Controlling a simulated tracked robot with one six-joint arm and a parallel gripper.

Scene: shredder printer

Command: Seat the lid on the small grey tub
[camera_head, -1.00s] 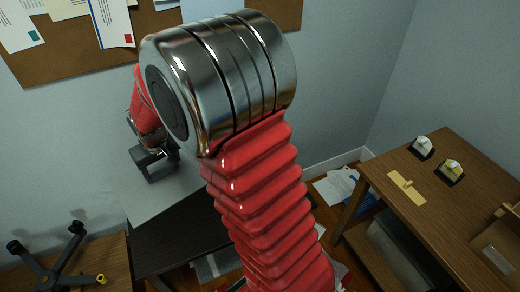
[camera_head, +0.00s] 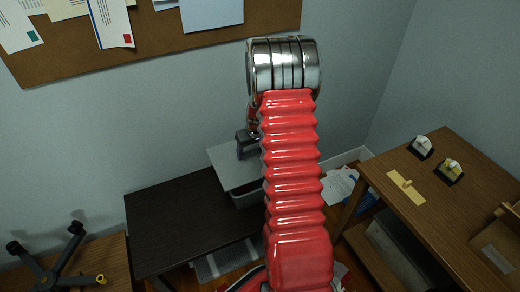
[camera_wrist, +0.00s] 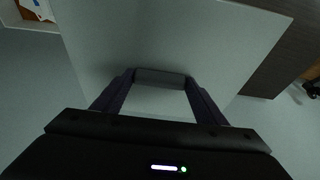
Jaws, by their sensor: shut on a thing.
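The lid is a flat pale grey panel (camera_head: 228,160) with a handle. In the wrist view it fills much of the picture (camera_wrist: 180,35). My gripper (camera_wrist: 160,90) is shut on its handle (camera_wrist: 160,77), with one dark finger at each side. In the head view my gripper (camera_head: 247,147) is at the lid's upper side, partly behind my red arm. The small grey tub (camera_head: 245,198) shows just below the lid's front edge at the right end of the black table. My arm hides its right part. I cannot tell whether lid and tub touch.
The black table (camera_head: 180,222) is bare left of the tub. A wooden table (camera_head: 450,200) at right carries small holders and a yellow plate (camera_head: 405,187). A wall with a pinboard (camera_head: 150,45) is behind.

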